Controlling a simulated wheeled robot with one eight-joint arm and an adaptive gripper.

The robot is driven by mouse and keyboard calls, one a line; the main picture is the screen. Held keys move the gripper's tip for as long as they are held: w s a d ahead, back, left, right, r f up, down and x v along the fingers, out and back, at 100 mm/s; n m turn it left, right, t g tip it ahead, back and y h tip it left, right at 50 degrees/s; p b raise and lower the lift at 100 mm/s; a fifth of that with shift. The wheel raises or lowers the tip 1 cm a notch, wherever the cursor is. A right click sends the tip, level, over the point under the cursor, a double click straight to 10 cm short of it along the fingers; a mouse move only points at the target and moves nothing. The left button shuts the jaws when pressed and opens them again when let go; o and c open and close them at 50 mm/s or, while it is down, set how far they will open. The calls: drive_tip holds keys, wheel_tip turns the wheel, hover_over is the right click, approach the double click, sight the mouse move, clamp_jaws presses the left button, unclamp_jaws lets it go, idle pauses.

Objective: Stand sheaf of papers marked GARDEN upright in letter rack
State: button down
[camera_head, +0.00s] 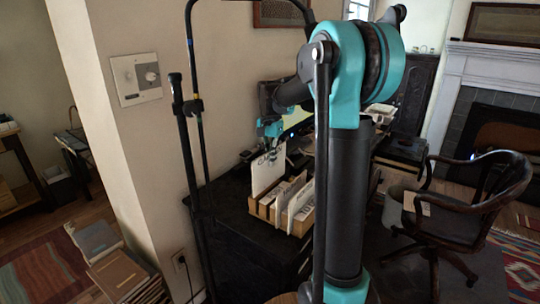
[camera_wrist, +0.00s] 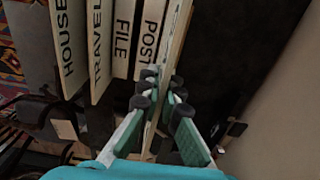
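A wooden letter rack (camera_head: 292,226) stands on the dark desk, with several white sheaves upright in its slots. In the wrist view the sheaves HOUSE (camera_wrist: 67,45), TRAVEL (camera_wrist: 100,45), FILE (camera_wrist: 123,38) and POST (camera_wrist: 149,35) stand side by side. My gripper (camera_head: 270,146) is above the rack's left end. In the wrist view my gripper (camera_wrist: 163,82) is closed around a pale sheaf (camera_wrist: 179,25) seen edge-on, beside POST. This held sheaf (camera_head: 267,172) is upright with its lower edge at the rack's left end; I cannot tell if it rests on the bottom. No GARDEN lettering is readable.
A wooden armchair (camera_head: 465,215) stands right of the desk. A dark metal stand (camera_head: 190,140) rises between the wall and the rack. Stacked books (camera_head: 122,275) lie on the floor at lower left. Bare desk top (camera_head: 232,205) shows left of the rack.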

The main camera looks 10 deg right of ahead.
sight(270, 181)
drive_tip(key=shift+f, duration=4.5)
drive_tip(key=c, duration=1.6)
unclamp_jaws()
drive_tip(key=shift+c, duration=0.2)
wheel_tip(270, 181, up, 12)
